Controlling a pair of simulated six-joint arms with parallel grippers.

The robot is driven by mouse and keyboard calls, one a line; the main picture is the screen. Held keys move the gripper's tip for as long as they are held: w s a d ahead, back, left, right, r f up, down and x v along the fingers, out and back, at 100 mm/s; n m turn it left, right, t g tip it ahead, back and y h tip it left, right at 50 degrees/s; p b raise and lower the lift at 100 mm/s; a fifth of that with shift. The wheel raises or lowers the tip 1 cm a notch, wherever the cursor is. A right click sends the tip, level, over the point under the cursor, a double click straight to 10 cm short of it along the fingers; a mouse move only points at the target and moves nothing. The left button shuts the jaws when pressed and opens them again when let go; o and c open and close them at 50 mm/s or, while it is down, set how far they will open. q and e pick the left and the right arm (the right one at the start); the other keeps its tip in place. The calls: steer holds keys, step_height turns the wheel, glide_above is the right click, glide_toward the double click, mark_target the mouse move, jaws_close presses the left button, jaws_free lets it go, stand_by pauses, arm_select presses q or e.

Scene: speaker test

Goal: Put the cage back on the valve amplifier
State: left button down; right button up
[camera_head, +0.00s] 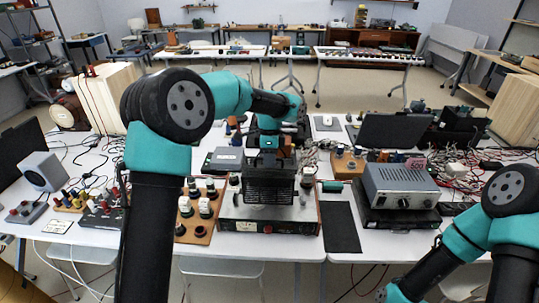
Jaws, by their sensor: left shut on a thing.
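The valve amplifier (290,226) stands near the front edge of the table, with a metal front panel and wooden side cheeks. The black cage (268,188) is upright above the middle of the amplifier. I cannot tell whether its lower edge touches the amplifier's top. My left gripper (270,156) is shut on the cage at its upper part, partly hidden by the arm. Valves or transformers show on both sides of the cage.
A wooden board with valves (198,232) stands close left of the amplifier. A dark mat (341,228) lies to its right, then a grey metal instrument (400,187). A small speaker box (45,171) and loose cables are at the left. More clutter lies behind.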

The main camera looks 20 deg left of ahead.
arm_select(q)
steer(key=shift+f, duration=2.85)
steer(key=c, duration=1.1)
jaws_free()
step_height(320, 180, up, 17)
glide_above(269, 170)
steer(key=w+a, duration=0.1)
steer(key=w, duration=0.4)
